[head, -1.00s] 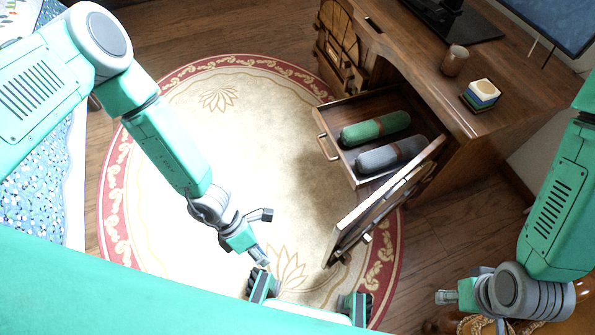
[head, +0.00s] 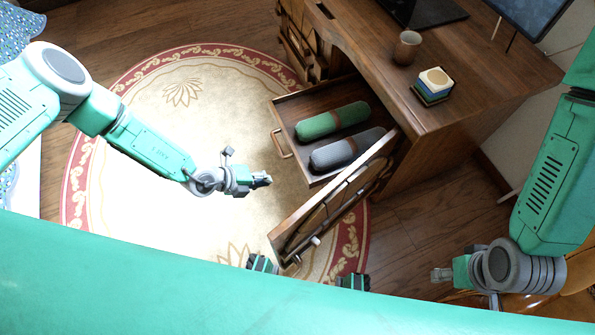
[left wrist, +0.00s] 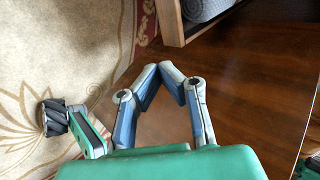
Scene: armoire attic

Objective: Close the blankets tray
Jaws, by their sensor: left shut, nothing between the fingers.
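The blankets tray (head: 277,108) is a wooden pull-out tray, standing open from the desk. A rolled green blanket (head: 325,122) and a rolled grey blanket (head: 345,150) lie in it. Its bar handle (head: 283,146) is on the front, facing left. My left gripper (head: 264,180) is shut and empty, a little below and left of the handle in the head view, apart from it. In the left wrist view its fingertips (left wrist: 163,72) meet, with the tray's edge and the grey blanket beyond. My right gripper (head: 440,275) is at the lower right, far from the tray; its fingers are too small to judge.
An open cabinet door (head: 335,200) juts out just in front of the tray, on its near side. The desk (head: 440,120) carries a cup (head: 407,47) and a small stack of coasters (head: 433,85).

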